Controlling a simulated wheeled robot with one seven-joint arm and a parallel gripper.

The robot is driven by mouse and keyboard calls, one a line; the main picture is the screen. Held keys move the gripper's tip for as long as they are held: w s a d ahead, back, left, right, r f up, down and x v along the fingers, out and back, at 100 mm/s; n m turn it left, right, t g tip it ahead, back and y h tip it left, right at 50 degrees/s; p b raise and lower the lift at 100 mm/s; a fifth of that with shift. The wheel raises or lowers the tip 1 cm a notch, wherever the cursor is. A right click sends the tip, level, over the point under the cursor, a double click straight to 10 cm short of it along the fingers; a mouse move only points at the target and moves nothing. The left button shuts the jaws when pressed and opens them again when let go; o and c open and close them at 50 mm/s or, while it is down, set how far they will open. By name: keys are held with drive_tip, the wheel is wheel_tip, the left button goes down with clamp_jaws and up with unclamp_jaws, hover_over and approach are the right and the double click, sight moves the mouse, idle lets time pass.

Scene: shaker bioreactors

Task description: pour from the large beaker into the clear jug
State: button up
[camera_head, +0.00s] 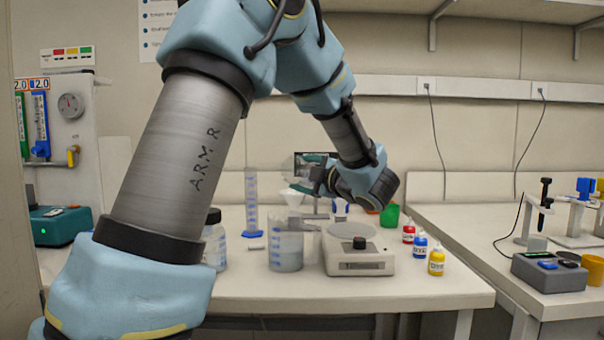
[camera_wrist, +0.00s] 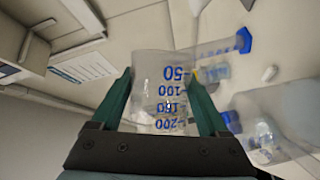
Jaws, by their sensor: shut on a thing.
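My gripper (camera_head: 312,166) is shut on the large beaker, which shows clear in the wrist view (camera_wrist: 165,85) between the two green fingers. The beaker has blue marks from 50 to 200, upside down in that view. In the head view it is small and hard to make out in front of my wrist. A clear vessel with blue marks, which looks like the clear jug (camera_head: 287,248), stands upright on the bench below my gripper. It seems to be at the right of the wrist view (camera_wrist: 268,128). I cannot tell how much liquid either vessel holds.
A measuring cylinder (camera_head: 251,205) stands behind the jug and a lidded bottle (camera_head: 214,245) to its left. A balance (camera_head: 358,262) is close on the right, with red, blue and yellow small bottles (camera_head: 436,263) beyond. A green cup (camera_head: 390,215) stands behind.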

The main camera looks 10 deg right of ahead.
sight(303, 160)
drive_tip(key=shift+w+d+r+m+g+p, duration=0.1)
drive_tip(key=shift+r+m+g+p, duration=0.45)
drive_tip(key=shift+r+p, duration=1.65)
drive_tip(key=shift+f+m+p, duration=0.25)
drive_tip(key=shift+f+p, duration=0.25)
drive_tip(key=shift+p, duration=0.15)
drive_tip(key=shift+r+m+p, duration=0.1)
drive_tip(key=shift+m+p, duration=0.3)
drive_tip(key=shift+p, duration=0.8)
drive_tip(key=shift+m+g+p, duration=0.25)
drive_tip(key=shift+m+p, duration=0.15)
drive_tip(key=shift+p, duration=0.25)
drive_tip(key=shift+f, duration=0.2)
drive_tip(key=m+p, duration=0.1)
drive_tip(key=p, duration=0.2)
drive_tip(key=shift+w+g+p, duration=0.1)
drive_tip(key=shift+g+p, duration=0.2)
drive_tip(key=shift+d+f+m+p, duration=0.1)
drive_tip(key=shift+f+m+p, duration=0.15)
drive_tip(key=shift+m+p, duration=0.25)
drive_tip(key=shift+w+d+f+m+g+p, duration=0.2)
drive_tip(key=shift+w+f+g+p, duration=0.05)
drive_tip(key=shift+f+p, duration=0.25)
drive_tip(key=shift+w+d+f+m+g+p, duration=0.2)
drive_tip(key=shift+w+f+p, duration=0.05)
drive_tip(key=shift+f+p, duration=0.25)
drive_tip(key=shift+w+d+f+m+g+p, duration=0.25)
drive_tip(key=shift+f+p, duration=0.15)
drive_tip(key=shift+f, duration=0.2)
drive_tip(key=shift+p, duration=0.4)
